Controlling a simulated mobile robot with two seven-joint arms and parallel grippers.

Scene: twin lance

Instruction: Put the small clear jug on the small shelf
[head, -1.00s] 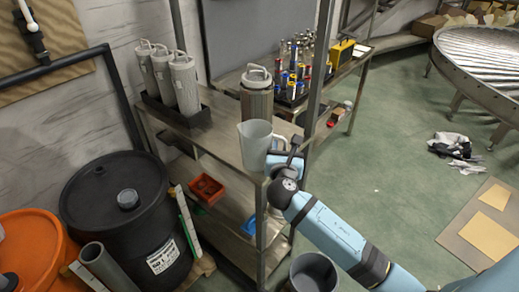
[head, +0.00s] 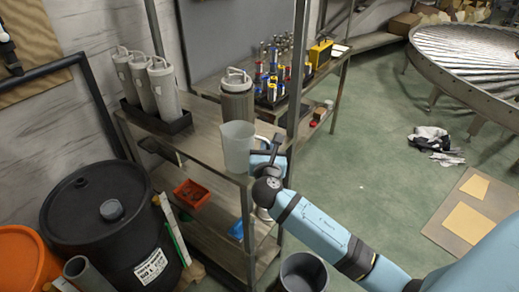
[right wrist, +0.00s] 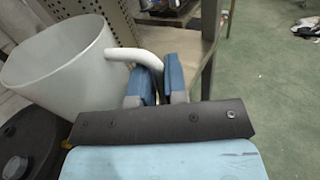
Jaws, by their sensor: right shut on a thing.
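The small clear jug (head: 237,147) is a pale translucent jug, upright at the front right corner of the small shelf's (head: 200,141) top board. In the right wrist view the jug (right wrist: 60,65) stands to the left, with its handle running into the blue fingers. My right gripper (head: 265,158) is shut on the jug's handle, and the fingers also show in the right wrist view (right wrist: 160,82). I cannot tell whether the jug's base touches the board. My left gripper is not in view.
Three grey canisters (head: 163,88) stand in a black tray at the shelf's back left. Another canister (head: 237,97) stands behind the jug. A metal post (head: 297,70) rises beside my right gripper. A black drum (head: 108,225) and a grey bin (head: 303,272) stand on the floor.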

